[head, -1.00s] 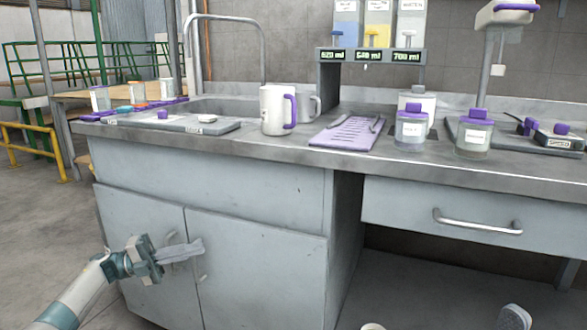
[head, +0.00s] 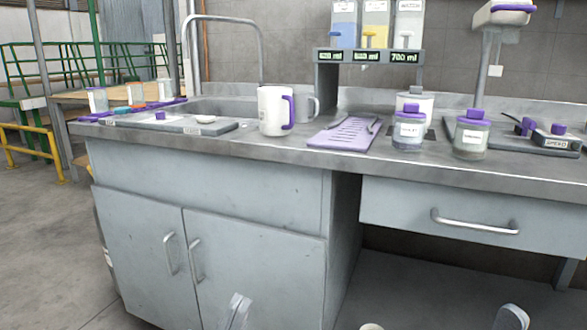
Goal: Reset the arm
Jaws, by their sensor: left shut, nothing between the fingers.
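My left gripper (head: 238,302) shows at the bottom of the head view, in front of the lower cabinet's right door. Only its pale grey fingers are in view, pointing up. They are shut with nothing between them. The rest of the left arm is below the picture edge.
A grey cabinet (head: 265,260) with two door handles stands close in front. On the counter (head: 260,150) are a white mug (head: 273,112), a purple tray (head: 335,138) and lidded jars (head: 472,138). A drawer handle (head: 475,222) sticks out at right. Open floor (head: 45,240) lies left.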

